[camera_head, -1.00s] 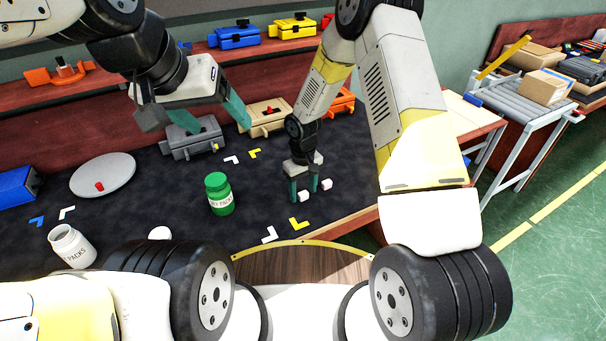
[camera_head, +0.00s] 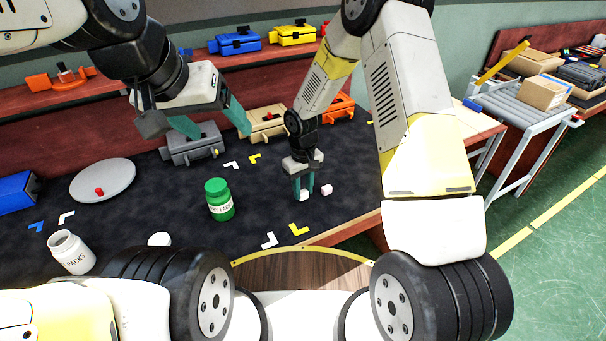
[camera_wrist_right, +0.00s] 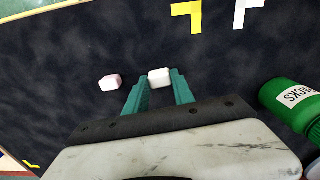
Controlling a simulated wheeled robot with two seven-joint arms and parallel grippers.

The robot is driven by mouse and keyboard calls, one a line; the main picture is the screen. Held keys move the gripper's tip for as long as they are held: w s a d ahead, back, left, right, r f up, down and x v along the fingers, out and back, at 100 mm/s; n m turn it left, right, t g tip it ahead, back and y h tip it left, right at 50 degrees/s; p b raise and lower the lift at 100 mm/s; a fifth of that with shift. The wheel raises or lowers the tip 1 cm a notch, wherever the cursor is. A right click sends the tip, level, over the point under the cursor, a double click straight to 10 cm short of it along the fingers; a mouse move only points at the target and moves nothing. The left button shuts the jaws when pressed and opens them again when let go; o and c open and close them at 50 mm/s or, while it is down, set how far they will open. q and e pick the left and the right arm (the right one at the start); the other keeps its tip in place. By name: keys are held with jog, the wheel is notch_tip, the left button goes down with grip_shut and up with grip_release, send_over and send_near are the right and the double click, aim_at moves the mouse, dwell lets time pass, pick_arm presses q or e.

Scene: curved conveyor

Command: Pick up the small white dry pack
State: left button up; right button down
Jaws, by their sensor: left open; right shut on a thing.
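The small white dry pack (camera_wrist_right: 159,78) is between the fingertips of my right gripper (camera_wrist_right: 158,88), which is shut on it. In the head view the white pack (camera_head: 304,196) shows low between the right fingertips (camera_head: 304,190), at the dark mat. A second small pack (camera_head: 327,189), pinkish white, lies just right of the gripper; it also shows in the right wrist view (camera_wrist_right: 110,82), left of the fingers and apart from them. My left gripper (camera_head: 212,125) is open and empty, above the back of the mat.
A green bottle (camera_head: 219,201) stands left of the right gripper. An open white bottle (camera_head: 71,252) and a grey disc (camera_head: 103,180) are further left. Grey (camera_head: 192,144) and tan (camera_head: 264,122) boxes stand at the back. Yellow and white corner marks lie on the mat.

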jog(key=s+r, duration=0.2)
jog(key=s, duration=1.4)
